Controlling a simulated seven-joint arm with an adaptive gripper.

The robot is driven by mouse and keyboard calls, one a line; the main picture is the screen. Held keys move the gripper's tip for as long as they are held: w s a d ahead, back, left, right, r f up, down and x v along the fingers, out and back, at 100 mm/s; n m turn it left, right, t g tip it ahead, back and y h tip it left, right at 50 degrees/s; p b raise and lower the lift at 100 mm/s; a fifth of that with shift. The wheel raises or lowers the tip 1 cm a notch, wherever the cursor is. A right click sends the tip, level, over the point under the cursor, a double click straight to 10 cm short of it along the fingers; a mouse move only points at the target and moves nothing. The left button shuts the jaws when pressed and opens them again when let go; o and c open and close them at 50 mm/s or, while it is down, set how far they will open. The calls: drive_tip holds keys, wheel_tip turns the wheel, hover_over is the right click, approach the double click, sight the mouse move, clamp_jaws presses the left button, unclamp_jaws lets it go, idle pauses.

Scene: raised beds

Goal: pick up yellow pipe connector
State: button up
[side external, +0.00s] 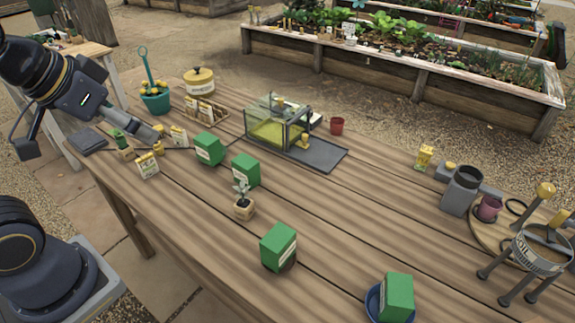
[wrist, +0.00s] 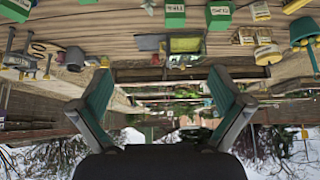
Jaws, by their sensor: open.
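In the side view my arm reaches in from the upper left, and the fingertips are hard to make out. A small yellow piece (side external: 305,141) that looks like a pipe connector stands on a dark mat (side external: 322,155), close to a glass tank. Another small yellow piece (side external: 158,147) sits at the left of the table by the seed packets. I cannot tell for certain which is the connector.
Several green boxes (side external: 246,170) stand along the table, with a potted seedling (side external: 243,205) among them. The glass tank (side external: 270,134) is near the middle. A teal bucket (side external: 155,103) and yellow lidded pot (side external: 199,82) are at the back left. The soil sieve (side external: 540,252) is at the right.

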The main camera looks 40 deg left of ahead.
drive_tip(key=shift+s+f+g, duration=0.3)
drive_tip(key=shift+s, duration=0.2)
drive_tip(key=shift+s+f+g, duration=0.3)
drive_tip(key=shift+s, duration=0.2)
drive_tip(key=c, duration=0.7)
